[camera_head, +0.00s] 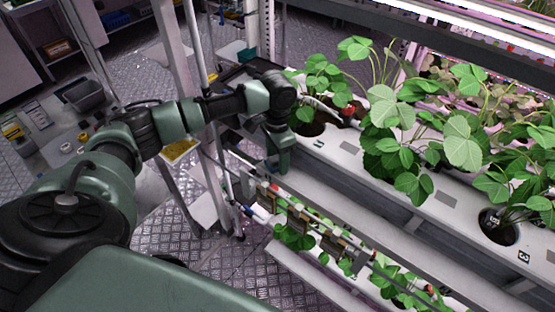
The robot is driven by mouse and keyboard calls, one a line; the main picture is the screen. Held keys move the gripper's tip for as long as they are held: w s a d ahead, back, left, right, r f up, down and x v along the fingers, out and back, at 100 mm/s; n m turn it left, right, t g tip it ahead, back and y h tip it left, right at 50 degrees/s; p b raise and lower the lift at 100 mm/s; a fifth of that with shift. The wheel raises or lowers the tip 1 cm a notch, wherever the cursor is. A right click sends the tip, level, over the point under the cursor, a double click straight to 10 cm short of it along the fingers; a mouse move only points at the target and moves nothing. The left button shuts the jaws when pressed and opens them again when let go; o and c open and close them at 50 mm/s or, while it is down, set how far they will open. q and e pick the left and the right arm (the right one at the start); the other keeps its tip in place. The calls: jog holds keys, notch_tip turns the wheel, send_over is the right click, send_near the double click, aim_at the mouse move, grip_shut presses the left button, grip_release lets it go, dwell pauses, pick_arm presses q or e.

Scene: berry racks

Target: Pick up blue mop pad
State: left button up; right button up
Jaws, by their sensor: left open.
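I cannot make out a blue mop pad for certain in the head view. My left arm reaches in from the left and bends down at the rack's near end. My left gripper (277,165) points down beside the white planter trough (340,160). It is open, and its fingertips are hard to make out against the rack. No mop pad shows in it. My right gripper is not in view.
Leafy strawberry plants (385,110) fill the trough at right. A lower planter row (300,270) runs below. A metal post (175,50) stands behind my arm. A cluttered bench (50,130) is at left. Patterned metal floor (185,245) lies between.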

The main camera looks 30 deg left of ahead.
aim_at(276, 158)
pick_arm(q)
grip_shut()
jog(key=shift+s+r+b, duration=0.2)
jog(key=shift+r+b, duration=0.2)
jog(key=shift+b, duration=0.15)
notch_tip(276, 158, up, 6)
jog(key=shift+f+b, duration=0.2)
jog(key=shift+b, duration=0.4)
jog(key=s+a+b, duration=0.1)
jog(key=s+b, duration=0.3)
jog(key=s, duration=1.5)
jog(key=shift+s+a+r, duration=0.25)
jog(key=shift+s+r, duration=0.05)
